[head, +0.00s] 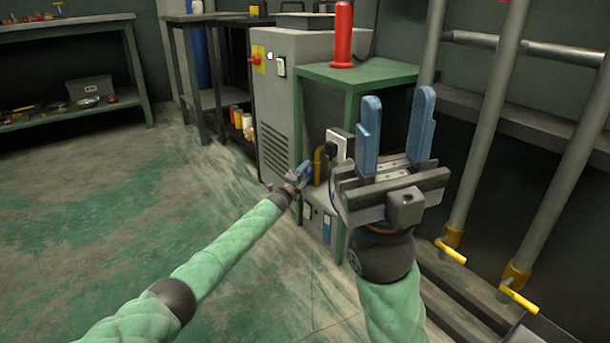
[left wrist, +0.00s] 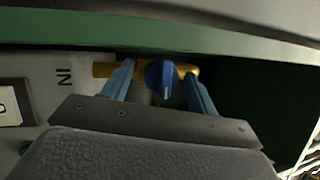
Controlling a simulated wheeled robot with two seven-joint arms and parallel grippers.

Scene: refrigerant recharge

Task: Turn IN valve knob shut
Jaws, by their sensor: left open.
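The IN valve knob (left wrist: 160,78) is a round blue knob with a pale pointer line, set in front of a yellow pipe (left wrist: 104,70). The IN label (left wrist: 64,77) beside it appears upside down in the left wrist view. My left gripper (left wrist: 158,80) is open, with one blue finger on each side of the knob; I cannot tell whether either finger touches it. In the head view my left gripper (head: 301,174) is small, at the green stand, and hides the knob. My right gripper (head: 398,98) is open and empty, raised in front of the stand.
The green stand (head: 385,72) carries a red cylinder (head: 342,35). A grey machine cabinet (head: 277,112) stands to its left. Vertical pipes with yellow valve handles (head: 519,298) rise at the right. The green floor (head: 110,210) at the left is clear.

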